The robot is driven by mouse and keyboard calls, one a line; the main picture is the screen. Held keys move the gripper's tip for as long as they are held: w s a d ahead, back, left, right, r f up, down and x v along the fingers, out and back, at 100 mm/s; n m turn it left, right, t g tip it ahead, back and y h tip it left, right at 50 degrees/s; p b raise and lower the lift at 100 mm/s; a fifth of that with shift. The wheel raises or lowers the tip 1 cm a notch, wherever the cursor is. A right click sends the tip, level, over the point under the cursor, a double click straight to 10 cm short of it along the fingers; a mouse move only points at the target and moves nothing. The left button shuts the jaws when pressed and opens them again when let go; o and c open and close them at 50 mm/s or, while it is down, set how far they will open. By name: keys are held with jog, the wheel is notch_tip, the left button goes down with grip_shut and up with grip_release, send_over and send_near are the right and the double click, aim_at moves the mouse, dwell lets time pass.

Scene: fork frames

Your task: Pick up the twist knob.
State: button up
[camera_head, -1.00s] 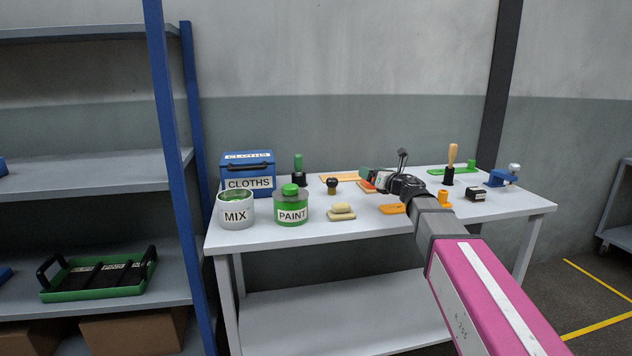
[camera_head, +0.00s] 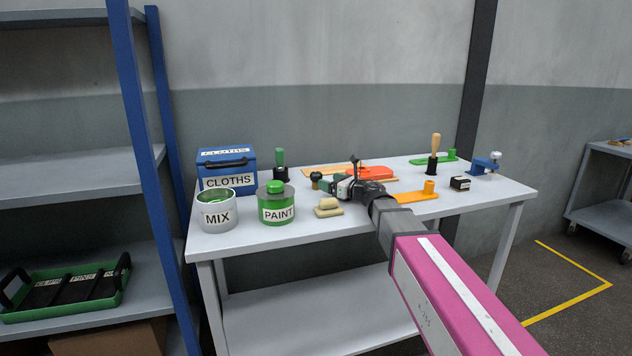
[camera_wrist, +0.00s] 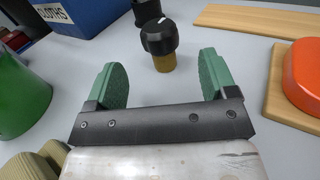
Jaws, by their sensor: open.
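The twist knob (camera_wrist: 158,38) has a black ribbed top on a brass-coloured base and stands upright on the table (camera_wrist: 190,30). In the head view the twist knob (camera_head: 316,177) is small, just left of my gripper (camera_head: 331,184). In the wrist view my gripper (camera_wrist: 164,72) is open, with its two green finger pads apart and nothing between them. The knob appears centred between the pads, a little beyond their tips and apart from them.
Behind the knob stands a green-handled black tool (camera_head: 281,165). An orange-red object on a wooden board (camera_head: 372,173) is to the right.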

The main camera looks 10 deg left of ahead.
aim_at(316, 176)
jog(key=x, duration=0.7)
jog(key=shift+w+a+r, duration=0.1)
jog(key=shift+a, duration=0.05)
jog(key=c, duration=1)
